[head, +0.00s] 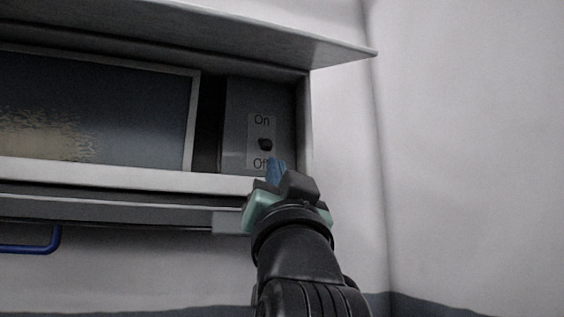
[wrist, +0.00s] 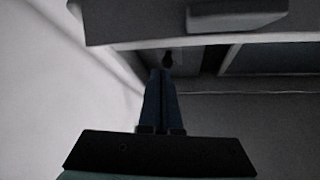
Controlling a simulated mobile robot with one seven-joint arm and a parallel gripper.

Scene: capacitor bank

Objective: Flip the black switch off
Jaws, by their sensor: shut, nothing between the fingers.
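The black switch (head: 265,144) is a small dark knob on a light plate, between the label "On" above and the label "Off" below. The plate sits on a grey panel (head: 284,112) inside the recess at the right end of the cabinet. My gripper (head: 274,165) is shut and empty, its blue fingers pointing up just below the switch and partly covering the "Off" label. In the wrist view the closed fingers (wrist: 167,72) reach toward a small dark shape (wrist: 168,58) at their tips, likely the switch. I cannot tell whether they touch it.
A pale ledge (head: 120,173) runs below the recess and an overhanging cover (head: 200,28) above it. A framed glass pane (head: 95,112) is left of the panel. A blue handle (head: 45,246) is at lower left. A bare wall (head: 470,150) stands on the right.

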